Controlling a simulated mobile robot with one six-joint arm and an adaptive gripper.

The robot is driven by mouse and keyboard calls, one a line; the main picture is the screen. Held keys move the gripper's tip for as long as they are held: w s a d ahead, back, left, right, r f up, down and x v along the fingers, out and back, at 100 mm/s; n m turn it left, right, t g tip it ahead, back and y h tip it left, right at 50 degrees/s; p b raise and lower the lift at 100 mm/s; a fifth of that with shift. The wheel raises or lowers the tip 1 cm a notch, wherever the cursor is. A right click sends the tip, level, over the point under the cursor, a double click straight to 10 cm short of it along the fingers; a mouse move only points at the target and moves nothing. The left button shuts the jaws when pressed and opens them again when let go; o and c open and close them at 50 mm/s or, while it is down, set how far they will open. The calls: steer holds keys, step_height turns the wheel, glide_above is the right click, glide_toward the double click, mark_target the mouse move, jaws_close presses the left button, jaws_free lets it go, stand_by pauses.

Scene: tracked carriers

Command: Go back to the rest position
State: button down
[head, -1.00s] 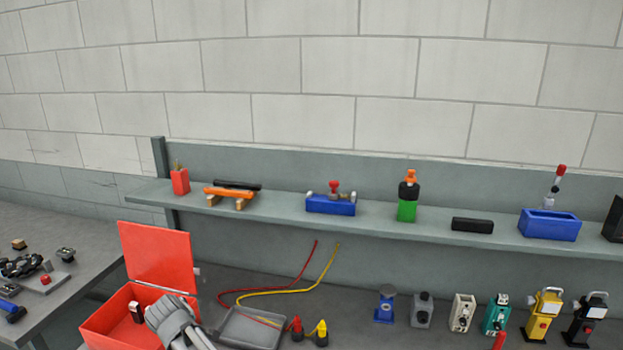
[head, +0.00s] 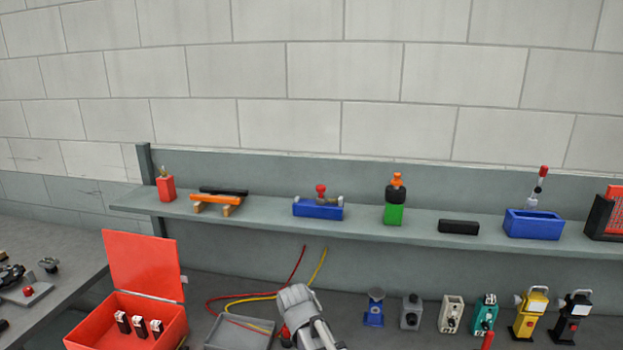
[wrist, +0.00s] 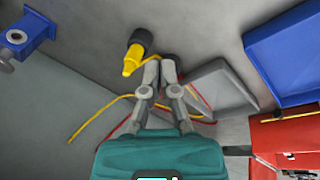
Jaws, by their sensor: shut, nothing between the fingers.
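My gripper (wrist: 160,66) is shut with nothing between its fingers, which point up the wrist view. In the head view my gripper and wrist (head: 300,312) show as grey parts at the bottom middle, right of the grey tray, and the fingertips are hidden there. A yellow plug with a black end (wrist: 134,58) lies just left of the fingertips in the wrist view. The red and yellow cables (head: 262,292) run behind my gripper. A red plug (head: 284,334) is partly covered by my wrist.
The open red box (head: 98,340) holds three small black and white blocks (head: 140,326). The grey tray (head: 213,332) is beside it. Several devices, such as the blue one (head: 374,308), stand on the bench to the right. A loaded shelf (head: 360,214) runs above.

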steer(key=s+d+m+g, duration=0.1)
steer(key=s+d+m, duration=0.1)
steer(key=d, duration=0.4)
steer(key=s+d+m, duration=0.2)
steer(key=s+d, duration=0.2)
steer(key=d, duration=0.2)
steer(key=s+d+m+g+y, duration=0.1)
steer(key=s+d+m, duration=0.1)
steer(key=d, duration=0.5)
steer(key=shift+s+f+m+g, duration=0.3)
steer(key=shift+s+m, duration=0.1)
steer(key=shift+s, duration=0.05)
steer(key=shift+a, duration=0.15)
